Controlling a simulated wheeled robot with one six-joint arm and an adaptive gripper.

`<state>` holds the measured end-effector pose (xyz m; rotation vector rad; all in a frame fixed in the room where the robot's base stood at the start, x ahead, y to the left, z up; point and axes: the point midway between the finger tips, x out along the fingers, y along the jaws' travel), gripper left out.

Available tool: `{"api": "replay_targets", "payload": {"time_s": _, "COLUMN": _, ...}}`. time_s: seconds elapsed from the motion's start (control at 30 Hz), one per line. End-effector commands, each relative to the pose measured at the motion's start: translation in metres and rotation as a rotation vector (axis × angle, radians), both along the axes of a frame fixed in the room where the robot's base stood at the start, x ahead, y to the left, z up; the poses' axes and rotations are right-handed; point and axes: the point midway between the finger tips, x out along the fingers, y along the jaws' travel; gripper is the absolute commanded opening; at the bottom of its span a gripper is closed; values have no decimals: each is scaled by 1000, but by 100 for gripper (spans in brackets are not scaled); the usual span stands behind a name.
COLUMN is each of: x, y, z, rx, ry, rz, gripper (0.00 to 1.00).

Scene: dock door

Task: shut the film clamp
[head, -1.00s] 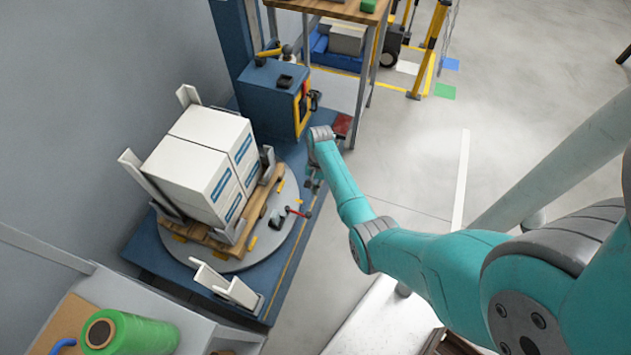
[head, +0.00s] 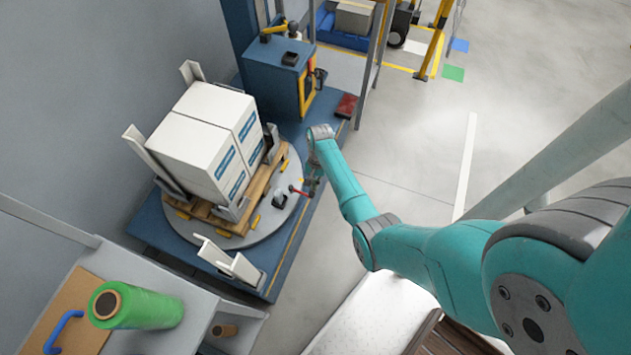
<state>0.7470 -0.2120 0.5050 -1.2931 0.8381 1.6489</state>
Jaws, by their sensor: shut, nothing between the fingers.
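The film clamp (head: 280,199) is a small dark fitting on the near right part of the round grey turntable (head: 235,240). A short red lever (head: 298,191) sticks out from it to the right, over the turntable's edge. My gripper (head: 313,186) hangs at the end of the teal arm, shut and empty, right at the lever's outer end. It is small and partly hidden by my wrist, so I cannot tell whether it touches the lever.
White boxes (head: 208,143) stand on a wooden pallet on the turntable, between upright grey brackets. A blue control cabinet (head: 275,78) stands behind. A green film roll (head: 140,308) lies on a bench at lower left. Open floor (head: 415,150) is to the right.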

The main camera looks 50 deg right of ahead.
Motion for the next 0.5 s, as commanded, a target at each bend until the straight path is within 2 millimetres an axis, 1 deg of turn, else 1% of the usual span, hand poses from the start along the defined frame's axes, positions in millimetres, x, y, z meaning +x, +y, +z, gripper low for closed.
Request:
{"api": "replay_targets", "payload": {"time_s": 0.27, "x": 0, "y": 0, "z": 0, "rx": 0, "ry": 0, "rz": -6, "gripper": 0}}
{"api": "replay_targets", "payload": {"time_s": 0.5, "x": -4, "y": 5, "z": 0, "rx": -1, "ry": -1, "rz": -69, "gripper": 0}}
